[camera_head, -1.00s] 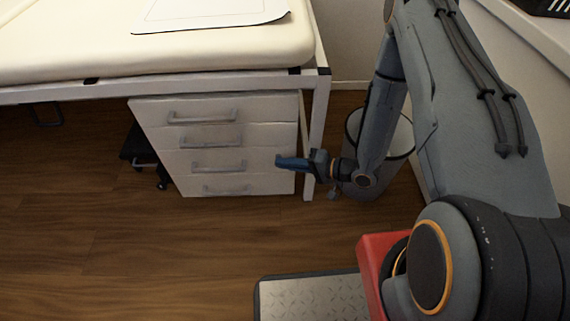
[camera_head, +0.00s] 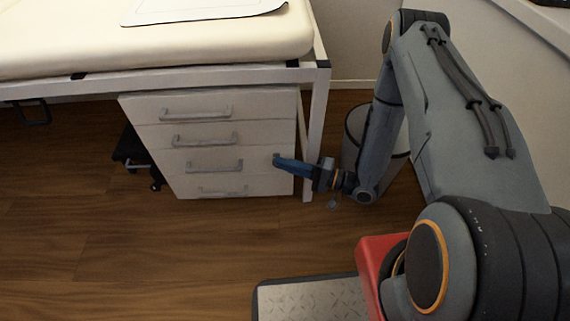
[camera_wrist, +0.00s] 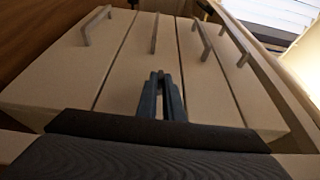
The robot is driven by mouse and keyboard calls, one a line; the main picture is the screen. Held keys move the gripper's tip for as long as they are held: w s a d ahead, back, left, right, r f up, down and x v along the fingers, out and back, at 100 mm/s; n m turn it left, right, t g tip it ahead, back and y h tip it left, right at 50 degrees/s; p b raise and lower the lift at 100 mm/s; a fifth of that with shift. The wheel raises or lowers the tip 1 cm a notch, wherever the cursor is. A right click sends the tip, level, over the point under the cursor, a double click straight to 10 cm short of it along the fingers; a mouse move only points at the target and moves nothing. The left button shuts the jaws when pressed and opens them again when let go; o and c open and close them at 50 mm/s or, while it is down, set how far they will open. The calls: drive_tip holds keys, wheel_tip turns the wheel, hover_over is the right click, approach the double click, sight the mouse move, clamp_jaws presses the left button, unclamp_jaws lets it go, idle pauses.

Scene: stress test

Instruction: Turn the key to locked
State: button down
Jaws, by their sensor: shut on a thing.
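A white drawer cabinet (camera_head: 215,140) with several grey-handled drawers stands under the bench; its front also fills much of the wrist view (camera_wrist: 70,70). My gripper (camera_head: 278,160) reaches in from the right, its blue fingers touching or very near the right side of the cabinet front. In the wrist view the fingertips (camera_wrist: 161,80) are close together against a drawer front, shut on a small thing. I take this to be the key, but the fingers hide nearly all of it. The lock and the key's angle cannot be made out.
A cream padded bench (camera_head: 130,45) on a white frame is above the cabinet. A grey bin (camera_head: 398,140) stands behind my forearm, near the wall. A bench leg (camera_head: 316,135) is close beside my gripper. Open wooden floor (camera_head: 130,260) lies in front.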

drive_tip(key=shift+w, duration=0.1)
drive_tip(key=c, duration=1.9)
unclamp_jaws()
drive_tip(key=shift+d, duration=0.1)
drive_tip(key=p+v, duration=0.1)
drive_tip(key=v, duration=0.6)
drive_tip(key=shift+s+d+p, duration=0.25)
drive_tip(key=shift+d+p, duration=0.05)
drive_tip(key=shift+d, duration=0.05)
